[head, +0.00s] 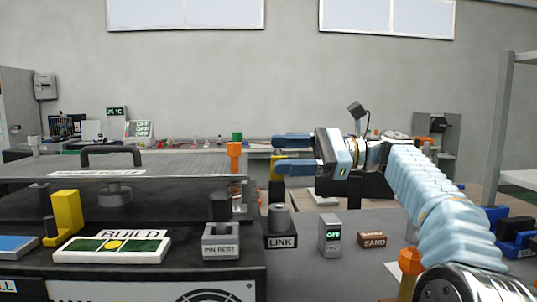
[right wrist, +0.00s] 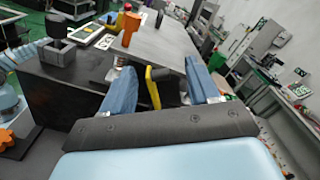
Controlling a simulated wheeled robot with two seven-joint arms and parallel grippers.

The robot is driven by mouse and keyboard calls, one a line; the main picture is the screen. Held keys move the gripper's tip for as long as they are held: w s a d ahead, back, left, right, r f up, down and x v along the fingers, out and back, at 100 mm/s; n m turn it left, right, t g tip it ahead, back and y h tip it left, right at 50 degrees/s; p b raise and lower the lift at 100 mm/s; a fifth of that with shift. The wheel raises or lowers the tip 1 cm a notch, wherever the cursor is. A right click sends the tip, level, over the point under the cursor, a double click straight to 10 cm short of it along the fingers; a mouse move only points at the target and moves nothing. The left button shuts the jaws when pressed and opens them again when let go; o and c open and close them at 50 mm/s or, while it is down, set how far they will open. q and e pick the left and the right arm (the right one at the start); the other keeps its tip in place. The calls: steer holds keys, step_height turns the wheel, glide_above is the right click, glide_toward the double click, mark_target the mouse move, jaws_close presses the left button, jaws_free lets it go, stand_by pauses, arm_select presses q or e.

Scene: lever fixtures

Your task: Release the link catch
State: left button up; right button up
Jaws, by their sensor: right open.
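The LINK label (head: 281,242) is on a dark block with a grey round post (head: 279,217) at the right end of the bench. In the right wrist view, the yellow lever (right wrist: 152,88) shows between the open fingers (right wrist: 158,88), with clear gaps to both. I cannot tell its exact depth between them. My left gripper is not in view.
The PIN REST block (head: 220,241), BUILD panel (head: 112,248), OFF display box (head: 330,235) and SAND block (head: 373,240) sit nearer.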

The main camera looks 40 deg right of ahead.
mark_target(280, 151)
steer(key=x, duration=0.3)
steer(key=shift+w+a, duration=0.15)
steer(key=shift+a, duration=0.2)
steer(key=c, duration=1)
steer(key=m, duration=0.1)
steer(key=w+m, duration=0.1)
steer(key=shift+w+d+r+m, duration=0.15)
steer(key=shift+d+m, duration=0.15)
steer(key=shift+d, duration=0.1)
steer(key=shift+c, duration=0.2)
steer(key=m, duration=0.1)
steer(key=w+m, duration=0.1)
steer(key=m, duration=0.1)
steer(key=shift+d, duration=0.4)
steer(key=o, duration=1)
